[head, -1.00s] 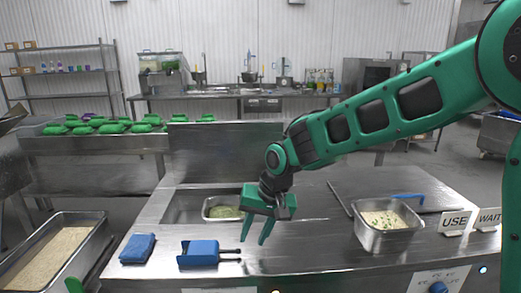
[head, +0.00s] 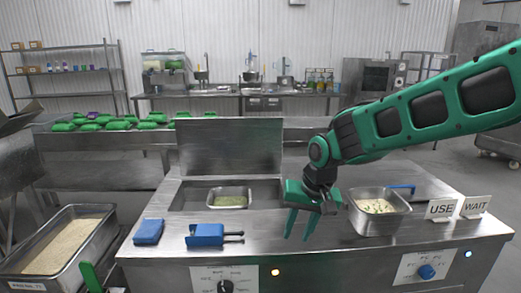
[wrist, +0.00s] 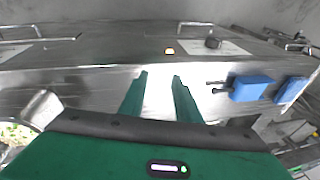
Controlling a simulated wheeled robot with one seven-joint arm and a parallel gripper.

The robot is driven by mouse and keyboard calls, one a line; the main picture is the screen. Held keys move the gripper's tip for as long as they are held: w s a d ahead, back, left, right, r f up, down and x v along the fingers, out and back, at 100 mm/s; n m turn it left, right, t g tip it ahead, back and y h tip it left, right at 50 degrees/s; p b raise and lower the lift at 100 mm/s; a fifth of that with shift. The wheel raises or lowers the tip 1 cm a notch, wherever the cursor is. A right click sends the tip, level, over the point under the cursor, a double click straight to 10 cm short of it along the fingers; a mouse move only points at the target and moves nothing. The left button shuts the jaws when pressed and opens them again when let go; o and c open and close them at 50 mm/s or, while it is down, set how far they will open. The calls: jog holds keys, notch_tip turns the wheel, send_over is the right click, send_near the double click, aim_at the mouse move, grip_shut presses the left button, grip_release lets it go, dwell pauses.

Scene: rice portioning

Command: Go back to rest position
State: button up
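My gripper (head: 298,224) hangs above the steel counter (head: 265,250) in the head view, with its green fingers pointing down. The fingers are apart and nothing is between them. In the wrist view the two fingertips (wrist: 160,76) also stand apart over bare steel. A steel pan with a pale, green-flecked food (head: 377,206) stands just right of my gripper.
A blue block-shaped item (head: 148,231) lies at the counter's left. A pan with green contents (head: 230,200) sits in the counter's recess. A large rice-filled tray (head: 100,245) stands at the far left.

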jog(key=s+d+r+m+h, duration=0.1)
jog(key=s+d, duration=0.4)
jog(key=d, duration=0.6)
jog(key=s+d+r+m+h, duration=0.15)
jog(key=s+d, duration=0.35)
jog(key=d, duration=0.5)
jog(key=s+d+f+m+g, duration=0.1)
jog(key=s+d, duration=0.4)
jog(key=s, duration=0.4)
jog(key=s+d+f+m+g, duration=0.1)
jog(key=s+d+m, duration=0.1)
jog(key=s+d, duration=0.3)
jog(key=s, duration=0.4)
jog(key=shift+y, duration=0.35)
jog(key=shift+d, duration=0.1)
jog(key=shift+w+f, duration=0.2)
jog(key=shift+w, duration=0.45)
